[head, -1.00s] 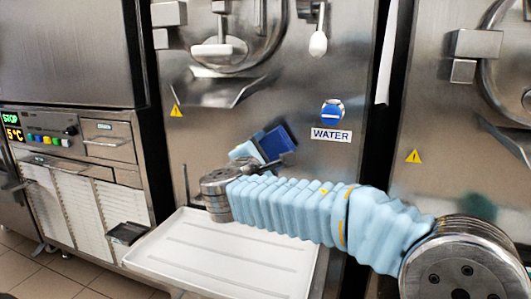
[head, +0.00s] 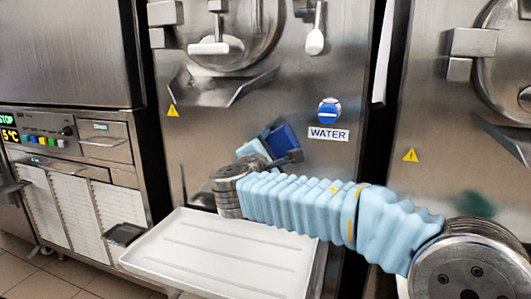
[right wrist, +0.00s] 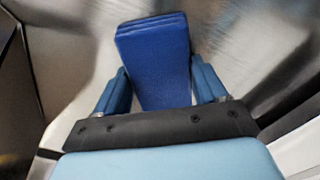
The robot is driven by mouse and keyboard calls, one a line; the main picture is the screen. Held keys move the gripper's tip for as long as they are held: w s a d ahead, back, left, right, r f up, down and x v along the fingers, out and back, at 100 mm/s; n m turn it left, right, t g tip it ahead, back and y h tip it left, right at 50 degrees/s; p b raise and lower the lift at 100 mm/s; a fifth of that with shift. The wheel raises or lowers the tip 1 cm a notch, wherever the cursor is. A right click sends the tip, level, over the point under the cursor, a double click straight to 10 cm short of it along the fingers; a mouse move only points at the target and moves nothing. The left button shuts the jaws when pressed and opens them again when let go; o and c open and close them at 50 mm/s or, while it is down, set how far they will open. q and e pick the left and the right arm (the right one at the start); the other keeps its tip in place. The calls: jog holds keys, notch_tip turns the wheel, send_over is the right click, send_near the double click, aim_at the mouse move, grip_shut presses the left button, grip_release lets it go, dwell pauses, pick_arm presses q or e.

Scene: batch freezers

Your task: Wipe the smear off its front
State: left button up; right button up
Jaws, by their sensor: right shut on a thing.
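My right gripper (head: 274,144) is shut on a dark blue pad (head: 287,138) in front of the middle steel machine (head: 225,130). In the right wrist view the pad (right wrist: 153,60) sits between the two blue fingers (right wrist: 160,88), with blurred steel behind it. I cannot tell whether the pad touches the panel. A dull greenish smear (head: 476,203) shows on the front of the right machine (head: 430,120), just above my right arm's round joint.
A white tray (head: 215,250) juts out below the middle machine. A dark gap separates the two machines. A lower unit with a control panel (head: 45,138) stands at left.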

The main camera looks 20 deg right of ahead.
jog(key=shift+s+d+b, duration=0.4)
jog(key=shift+s+d, duration=0.3)
jog(key=shift+d, duration=0.35)
jog(key=shift+w+a, duration=0.35)
jog(key=shift+w+a+p, duration=0.55)
jog(key=shift+w+a, duration=0.4)
jog(key=shift+a, duration=0.25)
jog(key=b+v, duration=0.2)
jog(key=v, duration=0.4)
jog(key=shift+a, duration=0.1)
